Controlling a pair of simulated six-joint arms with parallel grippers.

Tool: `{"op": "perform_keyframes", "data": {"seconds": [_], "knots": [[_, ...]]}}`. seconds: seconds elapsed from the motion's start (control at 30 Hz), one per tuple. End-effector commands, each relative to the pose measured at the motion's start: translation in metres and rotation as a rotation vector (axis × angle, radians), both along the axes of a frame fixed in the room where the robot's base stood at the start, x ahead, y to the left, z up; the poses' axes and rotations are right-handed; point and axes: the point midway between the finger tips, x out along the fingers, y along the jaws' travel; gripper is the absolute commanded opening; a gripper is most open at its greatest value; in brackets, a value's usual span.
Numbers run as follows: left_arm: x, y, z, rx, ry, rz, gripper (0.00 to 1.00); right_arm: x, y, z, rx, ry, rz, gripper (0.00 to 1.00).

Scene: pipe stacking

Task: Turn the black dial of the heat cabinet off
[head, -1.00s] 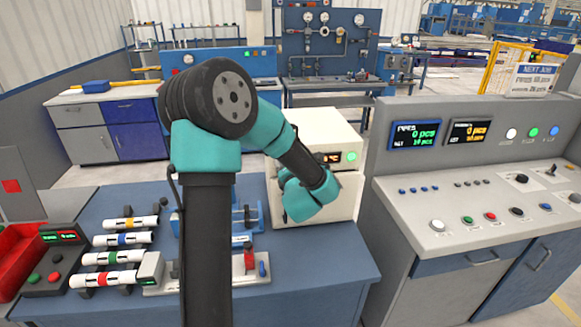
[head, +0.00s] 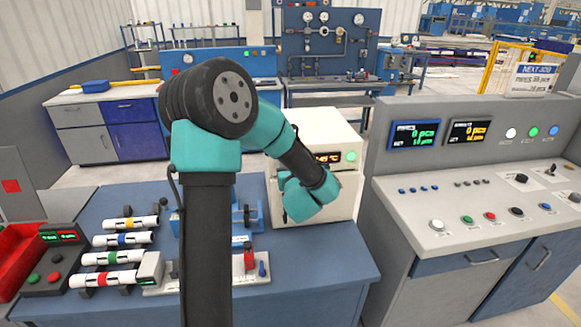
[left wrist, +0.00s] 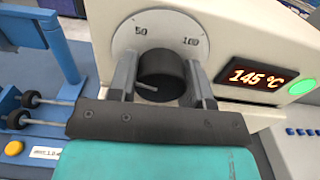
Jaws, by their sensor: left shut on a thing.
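The heat cabinet (head: 327,127) is a cream box on the blue table. It is partly hidden by my left arm in the head view. In the left wrist view its black dial (left wrist: 163,72) sits on a round white scale (left wrist: 125,38) showing 50 and 100. My left gripper (left wrist: 161,80) has one finger on each side of the dial and is shut on it. A light pointer mark shows low on the dial. The cabinet's display (left wrist: 258,75) reads 145 °C, and a green light (left wrist: 301,87) is lit beside it. My right gripper is out of view.
Several white pipes with coloured bands (head: 108,279) lie on the table at the left, by a black control box (head: 58,262). A blue fixture (head: 247,217) stands left of the cabinet. A grey control console (head: 450,210) stands close at the right.

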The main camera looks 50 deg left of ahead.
Motion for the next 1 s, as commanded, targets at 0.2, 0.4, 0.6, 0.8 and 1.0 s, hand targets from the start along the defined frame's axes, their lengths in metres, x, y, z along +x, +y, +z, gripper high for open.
{"op": "perform_keyframes", "data": {"seconds": [0.2, 0.4, 0.6, 0.8, 1.0], "knots": [[0.0001, -0.0006, -0.0005, -0.100, -0.146, 0.000, 0.22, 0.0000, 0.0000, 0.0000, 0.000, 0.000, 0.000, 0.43], [0.0002, -0.0006, -0.0005, -0.165, -0.241, 0.000, 0.22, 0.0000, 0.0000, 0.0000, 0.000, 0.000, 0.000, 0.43], [0.0002, -0.0006, -0.0004, -0.197, -0.288, 0.000, 0.22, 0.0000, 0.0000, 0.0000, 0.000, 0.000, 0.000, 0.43], [0.0002, -0.0006, -0.0004, -0.205, -0.299, 0.000, 0.22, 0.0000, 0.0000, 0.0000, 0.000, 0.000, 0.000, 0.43], [0.0002, -0.0006, -0.0004, -0.204, -0.298, 0.000, 0.22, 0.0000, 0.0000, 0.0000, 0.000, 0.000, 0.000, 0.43]]}}
